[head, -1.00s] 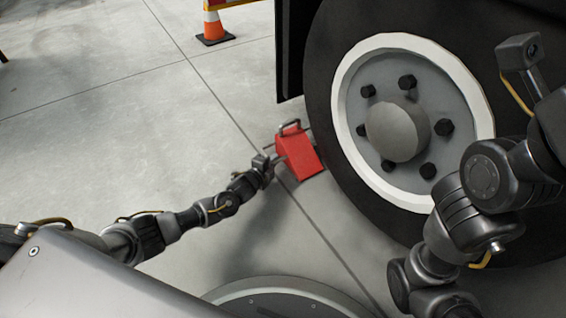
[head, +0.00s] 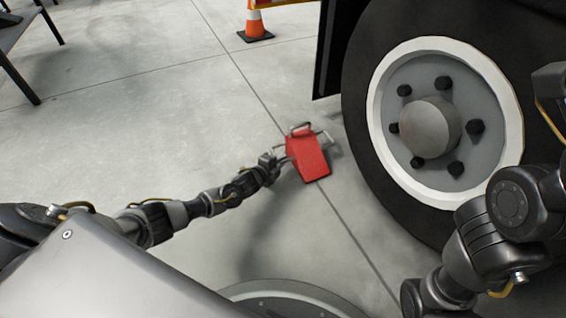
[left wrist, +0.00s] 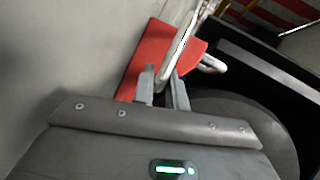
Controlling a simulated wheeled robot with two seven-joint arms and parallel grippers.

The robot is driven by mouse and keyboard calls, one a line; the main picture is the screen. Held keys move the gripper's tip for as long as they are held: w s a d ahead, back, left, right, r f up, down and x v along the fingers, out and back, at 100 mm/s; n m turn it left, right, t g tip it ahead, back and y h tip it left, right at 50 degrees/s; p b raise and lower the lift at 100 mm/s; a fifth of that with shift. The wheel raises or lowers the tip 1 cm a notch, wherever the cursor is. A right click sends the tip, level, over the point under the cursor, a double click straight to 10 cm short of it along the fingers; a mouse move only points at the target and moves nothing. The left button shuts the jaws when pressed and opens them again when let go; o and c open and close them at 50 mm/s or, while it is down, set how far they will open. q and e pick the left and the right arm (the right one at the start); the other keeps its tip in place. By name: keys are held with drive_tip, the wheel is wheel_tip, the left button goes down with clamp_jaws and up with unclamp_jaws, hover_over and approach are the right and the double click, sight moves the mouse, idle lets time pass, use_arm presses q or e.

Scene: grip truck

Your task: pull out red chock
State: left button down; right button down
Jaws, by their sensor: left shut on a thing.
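The red chock (head: 308,158) is a wedge with metal handles, on or just above the concrete floor to the left of the truck wheel (head: 432,125). A clear gap of floor shows between chock and tire. My left gripper (head: 282,162) reaches the chock from the left and is shut on its handle. In the left wrist view the two fingers (left wrist: 163,95) close around the light metal handle (left wrist: 180,45), with the red chock (left wrist: 150,58) behind them. My right arm shows at the right edge of the head view; its gripper is out of sight.
An orange and white cone (head: 256,24) stands at the back. A dark table (head: 22,45) with thin legs is at the far left. The truck's dark body hangs beside the wheel. The floor left of the chock is clear.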

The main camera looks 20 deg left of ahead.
use_arm(q)
drive_tip(key=shift+d, duration=0.1)
drive_tip(key=c, duration=1.3)
unclamp_jaws()
drive_tip(key=shift+d, duration=0.1)
drive_tip(key=shift+s+r+p, duration=0.15)
drive_tip(key=shift+s+p, duration=0.15)
drive_tip(key=shift+p, duration=0.05)
drive_tip(key=p+v, duration=0.6)
drive_tip(key=v, duration=0.3)
drive_tip(key=shift+s+r, duration=0.15)
drive_tip(key=shift+s+a+p, duration=0.3)
drive_tip(key=shift+s, duration=0.05)
